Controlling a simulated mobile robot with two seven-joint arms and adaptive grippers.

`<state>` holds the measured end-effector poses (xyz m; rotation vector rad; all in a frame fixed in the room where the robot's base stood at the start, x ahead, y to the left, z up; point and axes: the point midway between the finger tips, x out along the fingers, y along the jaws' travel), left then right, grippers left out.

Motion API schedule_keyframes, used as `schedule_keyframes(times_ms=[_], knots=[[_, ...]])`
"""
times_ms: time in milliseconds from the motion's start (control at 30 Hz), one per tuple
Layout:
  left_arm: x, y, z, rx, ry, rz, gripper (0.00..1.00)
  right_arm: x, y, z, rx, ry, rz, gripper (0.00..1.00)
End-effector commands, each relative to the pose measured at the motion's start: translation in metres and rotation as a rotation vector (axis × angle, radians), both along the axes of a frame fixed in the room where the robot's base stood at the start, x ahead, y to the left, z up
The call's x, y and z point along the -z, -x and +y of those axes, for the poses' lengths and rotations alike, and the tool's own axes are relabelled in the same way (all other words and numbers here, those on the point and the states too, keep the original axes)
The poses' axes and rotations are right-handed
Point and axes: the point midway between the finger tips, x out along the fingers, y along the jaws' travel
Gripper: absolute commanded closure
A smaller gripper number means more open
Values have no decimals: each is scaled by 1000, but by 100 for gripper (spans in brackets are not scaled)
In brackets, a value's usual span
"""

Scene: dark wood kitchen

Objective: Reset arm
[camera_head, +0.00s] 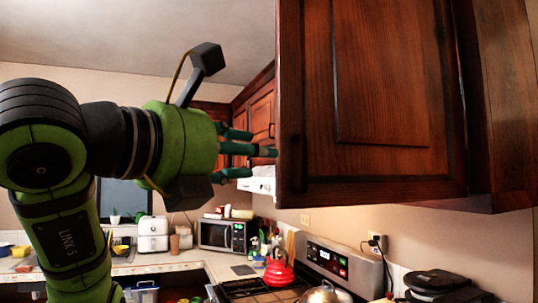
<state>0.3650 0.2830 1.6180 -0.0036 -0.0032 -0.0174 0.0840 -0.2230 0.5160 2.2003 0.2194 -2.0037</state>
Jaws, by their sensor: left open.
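My left arm comes in from the left and is raised in front of the upper cabinets. My left gripper (262,160) is open, with its teal fingers pointing right. Its fingertips show close to the left edge of a large dark wood cabinet door (385,75). I cannot tell whether they touch the door. I see nothing between the fingers. My right gripper is not in view.
Below are a stove (262,292) with a red kettle (279,274) and a shiny pot lid (325,294). A microwave (222,235) and a white appliance (152,234) stand on the back counter. A black appliance (440,283) is at lower right.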

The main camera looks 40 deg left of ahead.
Motion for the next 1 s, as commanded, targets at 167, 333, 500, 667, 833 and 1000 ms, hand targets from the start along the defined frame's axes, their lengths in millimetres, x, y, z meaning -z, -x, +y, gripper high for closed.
schedule_keyframes(times_ms=[167,333,500,667,833,1000], knots=[[1,12,0,-1,-2,1,57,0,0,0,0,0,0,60],[1,13,0,-1,-1,2,57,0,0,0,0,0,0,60],[1,12,1,-1,-1,2,57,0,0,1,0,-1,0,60],[1,12,1,-1,-1,2,57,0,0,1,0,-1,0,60],[7,2,-14,54,-22,16,57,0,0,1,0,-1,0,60],[45,-32,-90,371,-93,78,57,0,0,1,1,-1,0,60]])
